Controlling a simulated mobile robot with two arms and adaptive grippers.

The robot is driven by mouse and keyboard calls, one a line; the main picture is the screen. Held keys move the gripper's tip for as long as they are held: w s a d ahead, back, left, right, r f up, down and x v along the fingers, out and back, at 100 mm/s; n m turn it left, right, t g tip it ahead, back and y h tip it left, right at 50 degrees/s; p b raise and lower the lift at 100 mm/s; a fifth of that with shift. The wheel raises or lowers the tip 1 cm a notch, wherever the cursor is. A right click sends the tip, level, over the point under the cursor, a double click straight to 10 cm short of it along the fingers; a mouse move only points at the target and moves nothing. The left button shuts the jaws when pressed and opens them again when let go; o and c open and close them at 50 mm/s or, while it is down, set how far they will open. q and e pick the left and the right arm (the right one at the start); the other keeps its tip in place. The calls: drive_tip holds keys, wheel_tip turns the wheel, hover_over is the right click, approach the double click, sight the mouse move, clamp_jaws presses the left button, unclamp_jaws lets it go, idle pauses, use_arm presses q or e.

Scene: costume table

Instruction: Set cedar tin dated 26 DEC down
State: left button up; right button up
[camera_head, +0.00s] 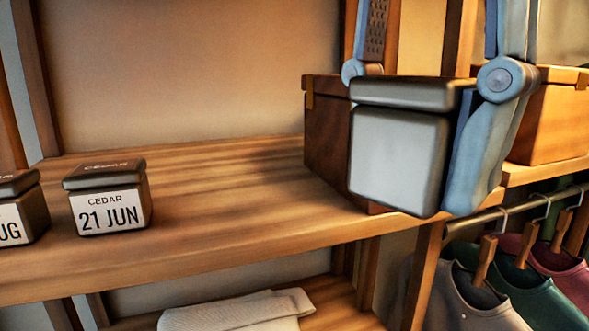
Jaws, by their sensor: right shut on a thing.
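My right gripper (412,140) reaches down from the top right and is shut on a dark tin (399,93). The large pale label facing me is blank, so I cannot read a date on it. The tin looks upright and close to the camera, in front of the shelf's right part; I cannot tell its exact height above the board. The wooden shelf (220,200) runs across the view. On its left stands a dark tin labelled CEDAR 21 JUN (108,199). My left gripper is not in view.
Another tin (22,207), its label ending in UG, is cut off at the left edge. A brown box (325,135) stands behind the held tin, and another box (549,120) is at right. Clothes (520,280) hang below right. The shelf's middle is clear; folded cloth (237,310) lies below.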

drive_tip(key=w+a, duration=0.2)
drive_tip(key=w, duration=0.4)
drive_tip(key=p, duration=0.3)
hover_over(304, 209)
drive_tip(key=shift+s+f, duration=0.15)
drive_tip(key=shift+f, duration=1.4)
drive_tip(key=shift+d+f+b, duration=0.1)
drive_tip(key=shift+f+b, duration=0.2)
drive_tip(key=shift+f, duration=0.1)
wheel_tip(304, 209, down, 2)
drive_tip(key=shift+s+f, duration=0.15)
drive_tip(key=shift+f, duration=0.15)
drive_tip(key=shift+w+f, duration=0.35)
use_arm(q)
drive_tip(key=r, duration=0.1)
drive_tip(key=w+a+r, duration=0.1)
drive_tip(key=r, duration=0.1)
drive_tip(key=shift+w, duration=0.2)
